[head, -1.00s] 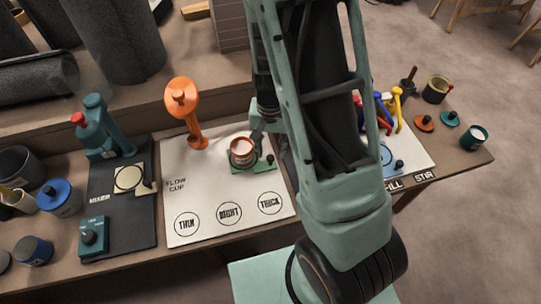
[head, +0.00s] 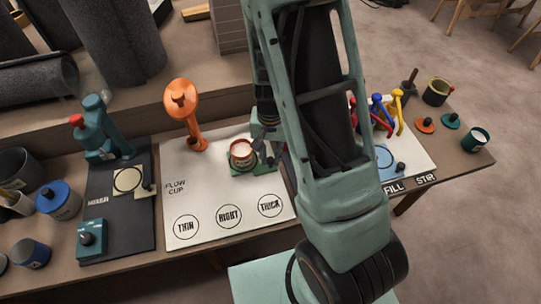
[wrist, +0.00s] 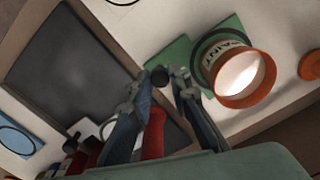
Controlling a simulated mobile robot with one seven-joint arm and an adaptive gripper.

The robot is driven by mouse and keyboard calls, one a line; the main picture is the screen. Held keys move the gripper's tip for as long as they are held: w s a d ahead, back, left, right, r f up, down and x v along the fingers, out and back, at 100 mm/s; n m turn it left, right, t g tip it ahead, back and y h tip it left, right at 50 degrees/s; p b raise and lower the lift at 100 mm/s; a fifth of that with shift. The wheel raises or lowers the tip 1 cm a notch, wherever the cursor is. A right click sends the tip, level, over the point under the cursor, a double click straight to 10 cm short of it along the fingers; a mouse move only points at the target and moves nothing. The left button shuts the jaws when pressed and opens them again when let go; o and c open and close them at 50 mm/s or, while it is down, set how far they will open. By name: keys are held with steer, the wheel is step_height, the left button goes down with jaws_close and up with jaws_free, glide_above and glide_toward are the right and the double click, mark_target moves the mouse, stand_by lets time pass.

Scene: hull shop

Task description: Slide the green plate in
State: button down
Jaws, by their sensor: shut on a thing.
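The green plate (head: 264,170) lies on the white flow cup mat, right of the orange stand (head: 181,98). A paint cup (head: 241,156) with an orange rim stands on it. In the wrist view the plate (wrist: 178,55) shows beside the cup (wrist: 240,82), with a black knob (wrist: 159,75) at its edge. My gripper (head: 270,152) is down at the plate's right end. In the wrist view my gripper (wrist: 160,84) has a finger on each side of the knob, shut on it. In the head view the gripper hides the knob.
The white mat (head: 205,205) is clear in front of the plate, with circles marked thin, right and thick. A dark mixer board (head: 125,220) lies to the left. Red, blue and yellow handles (head: 380,112) and a blue plate (head: 386,158) are at the right.

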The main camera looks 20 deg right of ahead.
steer(key=a+p, duration=0.3)
steer(key=a, duration=1)
steer(key=shift+p, duration=0.3)
steer(key=c, duration=1.8)
jaws_free()
steer(key=shift+a, duration=0.15)
step_height(320, 180, up, 12)
steer(key=shift+r, duration=0.1)
